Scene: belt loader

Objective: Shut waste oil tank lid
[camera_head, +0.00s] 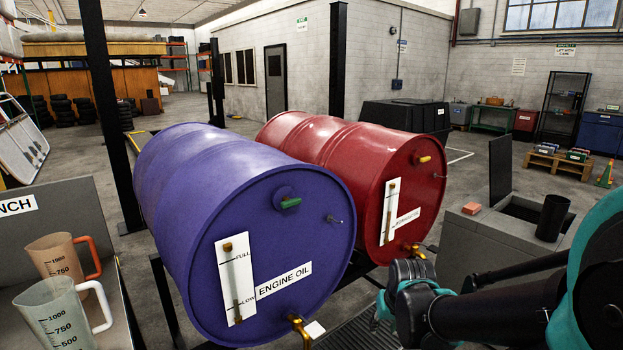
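A grey box-shaped tank (462,240), seemingly the waste oil tank, stands at the right, partly behind my arm. Its dark lid (500,168) stands upright, open, at the left side of the dark top opening. A black cylinder (553,216) stands upright at the opening's right part; I cannot tell whether it is inside or on the rim. My gripper (384,312) is low in the picture, left of the tank and in front of the red drum, apart from the lid. Its fingers are small and dark, and I cannot tell whether they are open.
A purple engine oil drum (190,215) and a red drum (330,150) lie on a rack at centre. A small orange block (471,208) rests on the tank's top, left of the opening. Two measuring jugs (62,310) stand on a bench at lower left.

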